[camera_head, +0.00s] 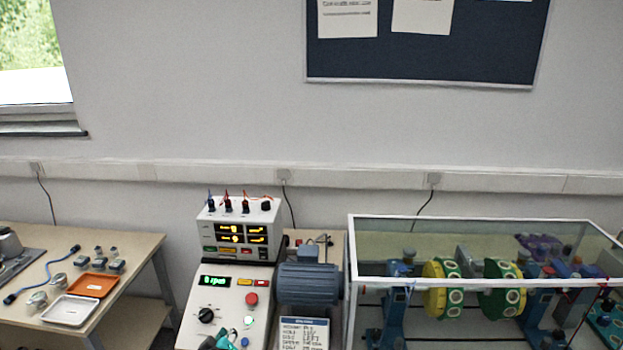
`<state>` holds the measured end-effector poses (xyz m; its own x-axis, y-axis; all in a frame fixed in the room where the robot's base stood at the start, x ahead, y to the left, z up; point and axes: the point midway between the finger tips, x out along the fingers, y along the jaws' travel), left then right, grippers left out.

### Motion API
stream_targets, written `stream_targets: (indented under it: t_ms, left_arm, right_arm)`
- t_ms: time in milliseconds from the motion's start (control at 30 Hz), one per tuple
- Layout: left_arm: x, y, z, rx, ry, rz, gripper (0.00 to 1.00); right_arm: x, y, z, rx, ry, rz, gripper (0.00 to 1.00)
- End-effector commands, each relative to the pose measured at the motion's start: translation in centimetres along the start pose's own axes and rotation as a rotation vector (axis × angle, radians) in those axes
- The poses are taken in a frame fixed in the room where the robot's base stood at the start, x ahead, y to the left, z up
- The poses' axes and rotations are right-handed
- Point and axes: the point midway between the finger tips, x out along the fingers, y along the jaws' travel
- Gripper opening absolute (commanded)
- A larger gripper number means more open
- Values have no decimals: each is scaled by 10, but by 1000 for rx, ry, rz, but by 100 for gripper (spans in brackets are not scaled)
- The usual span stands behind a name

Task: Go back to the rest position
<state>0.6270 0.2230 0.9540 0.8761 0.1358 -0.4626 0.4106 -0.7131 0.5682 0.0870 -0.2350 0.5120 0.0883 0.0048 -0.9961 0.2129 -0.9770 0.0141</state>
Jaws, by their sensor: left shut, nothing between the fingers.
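My left gripper (223,340) shows only as a small teal and dark shape at the bottom edge, in front of the lower part of the control console (222,299). It is shut and empty, and most of it is cut off by the frame. My right gripper is not in view. The console has a green lit display, a black knob (206,315), a red button (251,299) and a lit green-white button (249,321). Whether the gripper touches the console, I cannot tell.
A grey-blue motor (310,284) stands right of the console. A clear, white-framed enclosure (449,281) covers a rotor with yellow-green discs (443,286). At left, a wooden table (124,250) holds an orange tray (94,285), a white tray (70,311), a blue cable and small sensors.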

Motion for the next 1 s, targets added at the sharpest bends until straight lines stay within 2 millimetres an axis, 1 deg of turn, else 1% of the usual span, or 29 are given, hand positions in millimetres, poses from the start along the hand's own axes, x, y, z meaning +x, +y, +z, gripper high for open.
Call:
stream_targets:
  t_ms: [33, 67, 100, 167, 200, 300, 400, 500, 700, 867, 900, 1000]
  left_arm:
    - [-23, -27, 14, 81, -51, -51, 0]
    - [-38, -41, 22, 137, -88, -80, 0]
    - [-60, -58, 34, 216, -146, -116, 0]
    - [-93, -79, 50, 328, -236, -150, 0]
    - [-114, -90, 58, 395, -292, -165, 0]
    - [-156, -108, 75, 526, -410, -177, 0]
    - [-191, -119, 87, 625, -505, -174, 0]
    - [-221, -128, 96, 709, -588, -164, 0]
    - [-272, -138, 108, 843, -724, -129, 0]
    - [-307, -144, 115, 930, -816, -93, 0]
    - [-306, -147, 119, 939, -827, -91, 0]
    - [-290, -156, 133, 935, -832, -95, 0]
  right_arm:
    - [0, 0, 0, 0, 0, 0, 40]
    - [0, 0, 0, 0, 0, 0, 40]
    - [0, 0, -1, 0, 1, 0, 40]
    - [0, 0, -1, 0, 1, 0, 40]
    - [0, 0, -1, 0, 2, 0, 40]
    - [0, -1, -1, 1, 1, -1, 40]
    - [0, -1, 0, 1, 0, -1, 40]
    - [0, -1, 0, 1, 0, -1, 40]
    - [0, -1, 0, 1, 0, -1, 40]
    - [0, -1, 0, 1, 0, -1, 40]
    - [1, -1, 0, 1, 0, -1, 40]
    - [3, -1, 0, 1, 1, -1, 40]
